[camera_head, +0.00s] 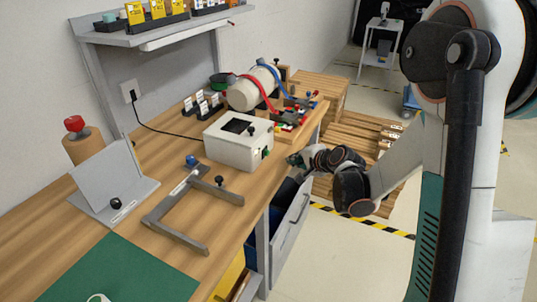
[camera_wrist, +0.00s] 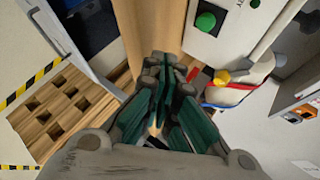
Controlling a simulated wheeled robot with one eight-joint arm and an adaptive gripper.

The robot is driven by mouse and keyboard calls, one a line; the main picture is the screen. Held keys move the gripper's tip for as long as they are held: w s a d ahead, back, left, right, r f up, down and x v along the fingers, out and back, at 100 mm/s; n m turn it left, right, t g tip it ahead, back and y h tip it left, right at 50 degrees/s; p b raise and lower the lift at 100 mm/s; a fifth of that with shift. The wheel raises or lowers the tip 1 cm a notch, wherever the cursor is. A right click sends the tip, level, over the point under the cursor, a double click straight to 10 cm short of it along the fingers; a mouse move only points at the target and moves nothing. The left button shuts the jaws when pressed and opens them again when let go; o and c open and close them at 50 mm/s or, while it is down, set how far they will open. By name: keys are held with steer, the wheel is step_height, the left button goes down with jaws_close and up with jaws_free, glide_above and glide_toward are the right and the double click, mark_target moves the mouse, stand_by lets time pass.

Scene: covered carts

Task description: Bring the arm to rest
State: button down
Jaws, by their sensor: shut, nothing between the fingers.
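My gripper (camera_head: 297,160) is at the right edge of the wooden workbench (camera_head: 180,235) in the head view, beside a white box with a green button (camera_head: 238,138). In the wrist view my gripper (camera_wrist: 165,75) has its dark green fingers together with nothing between them. The bench edge and the white box with its green button (camera_wrist: 205,21) show beyond the fingertips. My arm reaches down and left from the right side of the head view. Whether the fingertips touch the bench edge or the box, I cannot tell.
A grey clamp frame (camera_head: 190,215), a grey angled stand (camera_head: 115,180) and a green mat (camera_head: 120,275) lie on the bench. An open drawer (camera_head: 290,225) juts out below my gripper. Wooden pallets (camera_head: 360,140) stand behind it. Floor at the right is partly clear.

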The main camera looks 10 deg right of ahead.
stand_by(0.3)
steer(key=s+a+r+n+g+h, duration=0.15)
steer(key=s+r+n, duration=0.4)
steer(key=s, duration=0.55)
steer(key=s+a+r+n+g+h, duration=0.15)
steer(key=s+r+n, duration=0.25)
steer(key=s+r, duration=0.5)
steer(key=s+f+n+g+h, duration=0.1)
steer(key=s+f+n, duration=0.1)
steer(key=s, duration=1.1)
steer(key=shift+d+n, duration=0.45)
steer(key=shift+n, duration=0.1)
